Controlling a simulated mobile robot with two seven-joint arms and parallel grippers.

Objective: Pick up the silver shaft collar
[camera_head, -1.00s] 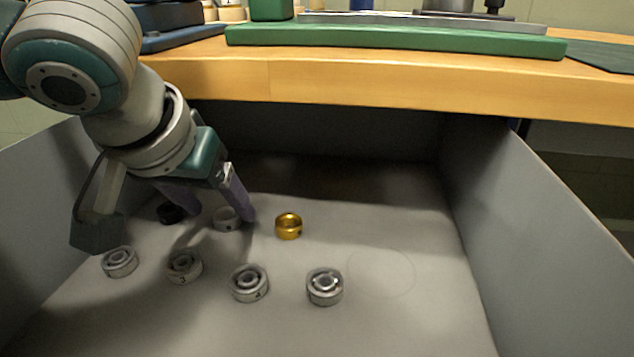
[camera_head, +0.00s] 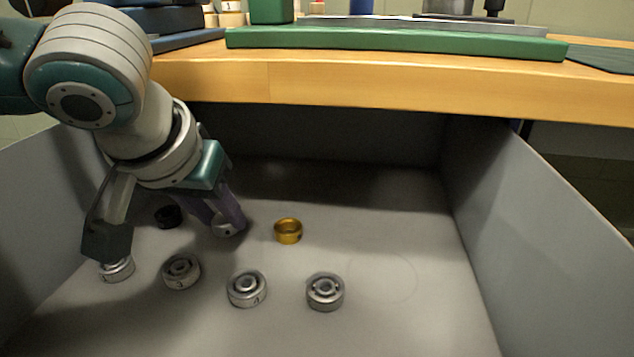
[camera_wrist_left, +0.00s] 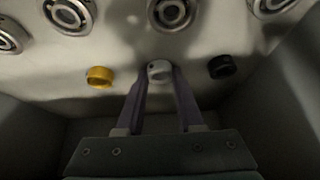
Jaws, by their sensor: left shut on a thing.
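The silver shaft collar (camera_head: 224,229) is in the grey bin, between a black collar and a gold collar. My left gripper (camera_head: 226,226) reaches down into the bin and is shut on the silver collar. In the left wrist view the silver collar (camera_wrist_left: 159,70) sits between the two purple fingertips (camera_wrist_left: 159,76). The fingers partly hide it in the head view. I cannot tell whether it is touching the bin floor. My right gripper is not in view.
A gold collar (camera_head: 288,231) stands to the right of the gripper and a black collar (camera_head: 169,216) to the left. Several bearings, such as one bearing (camera_head: 325,291), lie in a row in front. The bin's right wall (camera_head: 540,240) is high. The floor's right side is clear.

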